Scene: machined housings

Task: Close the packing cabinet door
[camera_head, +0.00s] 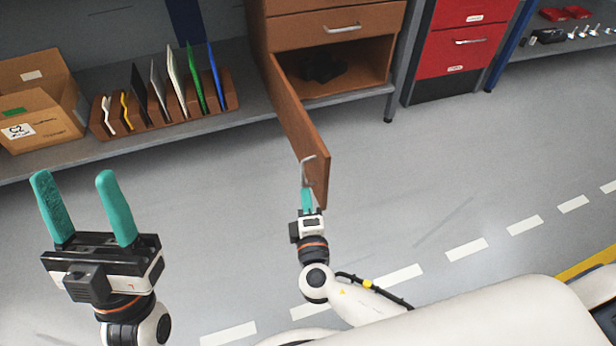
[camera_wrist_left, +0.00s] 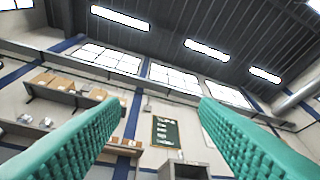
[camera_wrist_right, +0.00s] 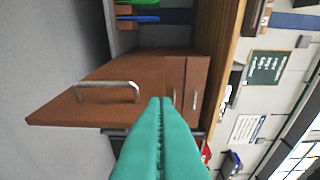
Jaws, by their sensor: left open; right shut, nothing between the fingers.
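The brown packing cabinet (camera_head: 283,28) stands at the back with its lower door (camera_head: 297,125) swung wide open toward me. The door's metal handle (camera_head: 307,163) is on its left face near the free edge; the handle (camera_wrist_right: 108,86) also shows in the right wrist view. A dark object (camera_head: 322,66) lies inside the open compartment. My right gripper (camera_head: 306,190) is shut and empty at the door's free edge, close to the handle; I cannot tell whether it touches. My left gripper (camera_head: 72,190) is open and empty, raised at the left, away from the door.
A grey bench shelf left of the cabinet holds a cardboard box (camera_head: 38,105) and a wooden rack (camera_head: 165,108) with several folders. A red drawer unit (camera_head: 458,45) stands right of the cabinet. The grey floor (camera_head: 450,160) right of the door is clear.

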